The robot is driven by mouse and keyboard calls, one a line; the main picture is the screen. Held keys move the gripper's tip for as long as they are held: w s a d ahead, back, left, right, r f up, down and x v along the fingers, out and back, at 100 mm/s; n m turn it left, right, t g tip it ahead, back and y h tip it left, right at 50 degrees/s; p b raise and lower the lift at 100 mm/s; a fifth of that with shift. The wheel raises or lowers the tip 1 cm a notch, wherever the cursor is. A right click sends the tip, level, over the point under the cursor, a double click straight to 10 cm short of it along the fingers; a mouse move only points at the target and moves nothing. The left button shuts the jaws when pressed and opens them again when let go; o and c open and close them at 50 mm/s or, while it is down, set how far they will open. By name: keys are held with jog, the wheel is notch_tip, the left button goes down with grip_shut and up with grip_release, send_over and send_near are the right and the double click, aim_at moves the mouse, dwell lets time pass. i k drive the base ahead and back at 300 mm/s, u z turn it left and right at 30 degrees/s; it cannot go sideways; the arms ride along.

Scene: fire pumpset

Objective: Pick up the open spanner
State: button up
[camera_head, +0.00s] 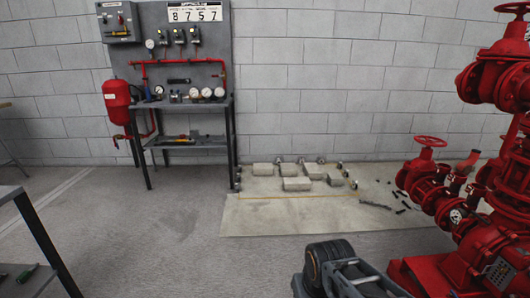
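I cannot pick out the open spanner for certain. Small tool-like items (185,140) lie on the lower shelf of the workbench at the back left, too small to tell apart. Several thin dark pieces (375,205) lie on the floor left of the red valves, also too small to name. A dark rounded part with a grey frame (335,268) stands at the bottom edge and may be part of my arm. No gripper fingers can be made out.
The workbench (230,125) stands against the block wall, with gauges on top. Pale blocks (297,184) sit on a floor slab (270,218). Red valves and pipework (430,185) fill the right side. A dark table (40,235) is at the left edge. Open floor (150,225) lies between.

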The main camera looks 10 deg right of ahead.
aim_at(390, 207)
jog(key=z, duration=0.1)
jog(key=i, duration=2.25)
jog(key=z, duration=0.8)
jog(key=i, duration=2.05)
jog(key=z, duration=1.45)
jog(key=i, duration=1.05)
jog(key=z, duration=0.5)
